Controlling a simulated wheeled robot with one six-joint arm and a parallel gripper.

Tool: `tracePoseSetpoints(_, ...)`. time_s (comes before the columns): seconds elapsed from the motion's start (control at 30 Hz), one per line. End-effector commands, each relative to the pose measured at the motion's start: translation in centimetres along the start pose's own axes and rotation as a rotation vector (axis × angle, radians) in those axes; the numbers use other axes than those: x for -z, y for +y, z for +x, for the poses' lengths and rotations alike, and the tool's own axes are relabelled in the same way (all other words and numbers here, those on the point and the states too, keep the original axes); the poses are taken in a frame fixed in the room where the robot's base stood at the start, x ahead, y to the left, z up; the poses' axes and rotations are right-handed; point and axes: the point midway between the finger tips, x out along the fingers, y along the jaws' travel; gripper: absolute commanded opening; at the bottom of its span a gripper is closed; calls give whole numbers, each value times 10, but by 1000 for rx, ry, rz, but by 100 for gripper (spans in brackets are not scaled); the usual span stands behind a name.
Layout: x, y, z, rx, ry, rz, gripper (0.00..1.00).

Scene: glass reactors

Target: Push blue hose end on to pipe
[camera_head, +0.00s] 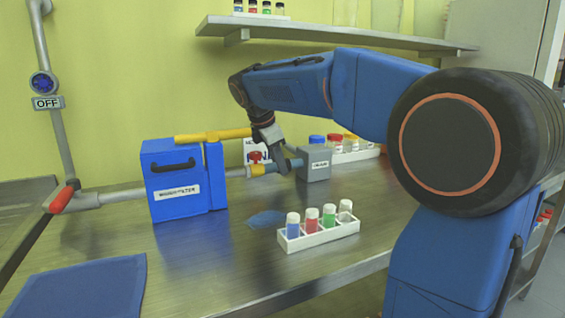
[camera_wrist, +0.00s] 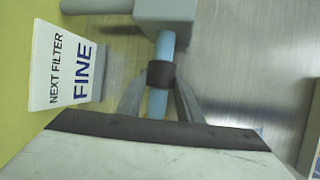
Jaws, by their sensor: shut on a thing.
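The blue hose (camera_wrist: 166,45) runs from a grey block, with a black collar (camera_wrist: 160,74) around it. My gripper (camera_wrist: 158,100) has one finger on each side of the hose just below the collar and is shut on it. In the head view my gripper (camera_head: 285,161) is beside the grey block, and the short blue hose (camera_head: 296,163) shows at the block's left side. I cannot tell whether the hose end and pipe touch; the gripper hides the join.
The blue filter box (camera_head: 178,183) stands left, with a yellow handle (camera_head: 212,136) above it. The grey block (camera_head: 315,164) is right of my gripper. A white vial rack (camera_head: 320,234) stands in front. A "NEXT FILTER FINE" sign (camera_wrist: 68,70) stands close by.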

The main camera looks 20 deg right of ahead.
Motion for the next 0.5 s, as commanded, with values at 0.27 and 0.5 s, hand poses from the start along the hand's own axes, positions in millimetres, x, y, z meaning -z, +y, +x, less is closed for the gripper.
tracePoseSetpoints(0.27,2,0,-1,-1,5,-1,52)
tracePoseSetpoints(0.5,2,0,-2,-1,4,-1,52)
